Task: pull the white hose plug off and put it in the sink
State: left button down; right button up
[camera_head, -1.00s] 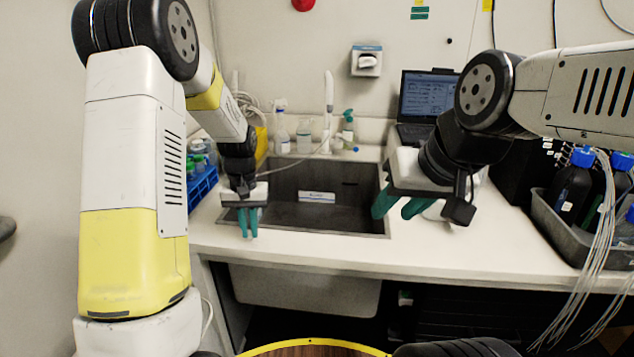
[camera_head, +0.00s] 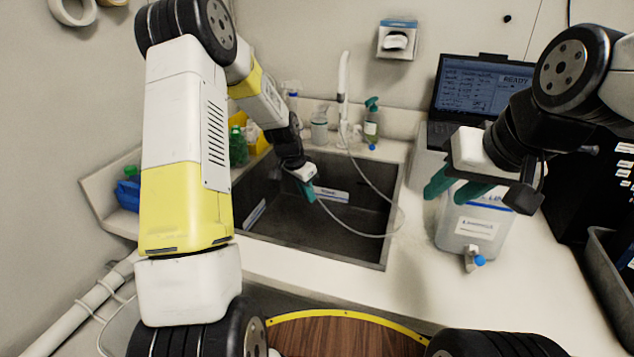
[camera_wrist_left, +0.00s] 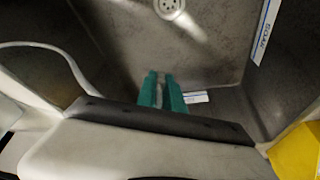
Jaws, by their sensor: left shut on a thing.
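My left gripper (camera_head: 308,193) is inside the dark grey sink (camera_head: 385,257), its teal fingers closed and pointing down. In the left wrist view the fingers (camera_wrist_left: 163,90) have a small pale piece between them, which I take for the white hose plug (camera_wrist_left: 160,94); most of it is hidden. In the head view a thin white hose (camera_head: 355,233) runs from near these fingertips, loops across the sink and rises toward the tap. The sink drain (camera_wrist_left: 169,8) shows in the left wrist view. My right gripper (camera_head: 455,189) is open and empty, in front of the white canister.
The white canister (camera_head: 460,243) with a blue-tipped spigot stands right of the sink. A laptop (camera_head: 480,97) is behind it. A spray bottle (camera_head: 371,125) and the white tap (camera_head: 343,80) stand at the sink's back edge. A grey tray (camera_head: 605,275) is at the far right.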

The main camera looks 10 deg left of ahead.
pick_arm(q)
jog(key=shift+w+f, duration=0.25)
jog(key=shift+f, duration=0.1)
notch_tip(320, 180, down, 11)
jog(key=shift+f, duration=0.2)
dwell(0.6)
jog(key=c, duration=1.4)
grip_release()
jog(key=shift+o, duration=0.2)
notch_tip(320, 180, up, 7)
